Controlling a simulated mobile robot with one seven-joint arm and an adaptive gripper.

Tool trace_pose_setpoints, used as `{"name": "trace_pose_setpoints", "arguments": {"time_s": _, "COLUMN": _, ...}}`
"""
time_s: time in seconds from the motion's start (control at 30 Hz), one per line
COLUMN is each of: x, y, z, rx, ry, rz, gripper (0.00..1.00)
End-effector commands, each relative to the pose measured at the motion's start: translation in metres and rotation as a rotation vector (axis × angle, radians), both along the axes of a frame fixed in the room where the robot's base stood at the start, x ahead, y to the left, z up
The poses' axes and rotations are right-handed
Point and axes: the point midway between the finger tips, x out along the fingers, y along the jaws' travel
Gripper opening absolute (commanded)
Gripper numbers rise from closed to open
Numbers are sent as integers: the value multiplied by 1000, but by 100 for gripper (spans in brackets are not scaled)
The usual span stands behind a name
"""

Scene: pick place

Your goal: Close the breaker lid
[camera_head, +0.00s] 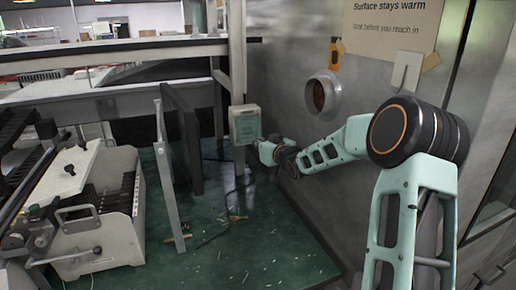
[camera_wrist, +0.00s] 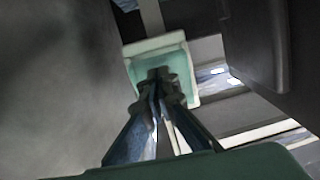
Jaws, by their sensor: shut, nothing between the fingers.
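A small pale grey-green box, which looks like the breaker box (camera_head: 245,120), is fixed to an upright post at the middle of the head view. In the wrist view the breaker box (camera_wrist: 178,48) shows a pale rim around a teal face. I cannot tell its lid apart from its body or how far it stands open. My gripper (camera_head: 257,147) is at the box's lower right in the head view. In the wrist view my gripper (camera_wrist: 158,80) is shut and empty, its tips overlapping the teal face. Whether they touch it is unclear.
A metal wall with a round port (camera_head: 323,95) and a paper sign (camera_head: 392,24) stands right of the box. A dark upright panel (camera_head: 182,135) stands left of it. A grey-white machine (camera_head: 92,205) sits at far left. Scraps and a cable lie on the green floor (camera_head: 240,245).

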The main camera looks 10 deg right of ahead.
Motion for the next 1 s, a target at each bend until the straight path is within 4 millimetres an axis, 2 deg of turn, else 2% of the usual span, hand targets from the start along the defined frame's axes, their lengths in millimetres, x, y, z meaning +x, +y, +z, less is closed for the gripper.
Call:
{"name": "trace_pose_setpoints", "arguments": {"time_s": 0.03, "x": 1, "y": 0, "z": -8, "rx": 3, "ry": -17, "rz": 0, "gripper": 0}}
{"name": "trace_pose_setpoints", "arguments": {"time_s": 0.4, "x": 9, "y": 2, "z": -19, "rx": 25, "ry": -131, "rz": 0, "gripper": 0}}
{"name": "trace_pose_setpoints", "arguments": {"time_s": 1.0, "x": 15, "y": 3, "z": -25, "rx": 32, "ry": -166, "rz": -1, "gripper": 0}}
